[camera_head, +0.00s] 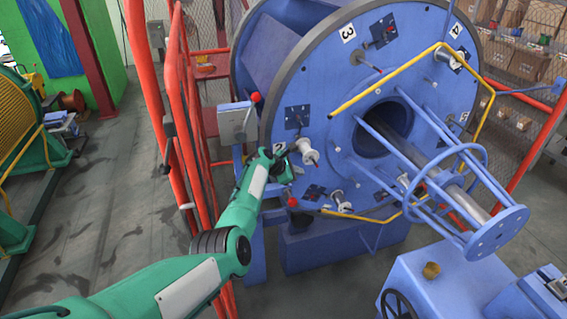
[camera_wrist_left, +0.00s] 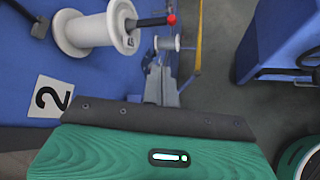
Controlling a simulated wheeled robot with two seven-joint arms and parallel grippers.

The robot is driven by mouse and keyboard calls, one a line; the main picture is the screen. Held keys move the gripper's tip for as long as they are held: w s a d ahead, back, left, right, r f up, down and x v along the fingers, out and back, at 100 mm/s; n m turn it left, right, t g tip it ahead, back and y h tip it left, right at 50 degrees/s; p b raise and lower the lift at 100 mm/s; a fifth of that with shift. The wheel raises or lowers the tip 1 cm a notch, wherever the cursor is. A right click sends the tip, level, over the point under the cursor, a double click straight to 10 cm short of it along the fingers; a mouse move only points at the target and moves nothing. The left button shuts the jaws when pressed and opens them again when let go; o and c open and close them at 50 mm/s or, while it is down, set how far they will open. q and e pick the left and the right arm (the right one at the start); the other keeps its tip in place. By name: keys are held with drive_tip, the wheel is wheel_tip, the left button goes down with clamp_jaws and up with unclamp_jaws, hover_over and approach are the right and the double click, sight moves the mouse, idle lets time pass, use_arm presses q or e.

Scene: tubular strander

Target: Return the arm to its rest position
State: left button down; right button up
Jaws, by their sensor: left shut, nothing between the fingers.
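My green left arm comes in from the lower left in the head view and reaches up to the blue strander disc (camera_head: 345,90). My left gripper (camera_head: 289,153) is small and dark there, close to the number 2 plate (camera_head: 279,148) and a white bobbin (camera_head: 308,156) on the disc face. It is shut and empty. In the left wrist view the bobbin (camera_wrist_left: 90,36) sits on a spindle with a red tip, apart from the green wrist housing. The number 2 plate also shows there (camera_wrist_left: 50,97). My right gripper is in neither view.
Red fence posts (camera_head: 178,110) stand close beside my left arm. A grey box with a red knob (camera_head: 238,122) is left of the disc. A bent yellow bar (camera_head: 395,78) and blue rods project from the disc. Open floor (camera_head: 120,215) lies to the left.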

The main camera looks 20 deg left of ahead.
use_arm(q)
drive_tip(key=s+a+r, duration=0.1)
drive_tip(key=a+r, duration=0.2)
drive_tip(key=a, duration=0.1)
drive_tip(key=s+a+f+m+g+y, duration=0.15)
drive_tip(key=s+f, duration=0.25)
drive_tip(key=f, duration=0.4)
drive_tip(key=s+f+m+y, duration=0.1)
drive_tip(key=s+f+m, duration=0.1)
drive_tip(key=s+f, duration=0.45)
drive_tip(key=s+a+f+m+g+y, duration=0.1)
drive_tip(key=s+f+m, duration=0.15)
drive_tip(key=f, duration=0.75)
drive_tip(key=s+f+m+g+y, duration=0.2)
drive_tip(key=s+f+m, duration=0.3)
drive_tip(key=s+f, duration=1.3)
drive_tip(key=s+f+m+g, duration=0.1)
drive_tip(key=s+f+m, duration=0.3)
drive_tip(key=s, duration=1.2)
drive_tip(key=s+f+m+g, duration=0.1)
drive_tip(key=s+f+m, duration=0.4)
drive_tip(key=s, duration=1.1)
drive_tip(key=s+f+m+g, duration=0.1)
drive_tip(key=s+f+m, duration=0.4)
drive_tip(key=s, duration=1.1)
drive_tip(key=shift+s+d+f+y+b, duration=0.2)
drive_tip(key=shift+f+y+b, duration=0.2)
drive_tip(key=shift+f, duration=0.45)
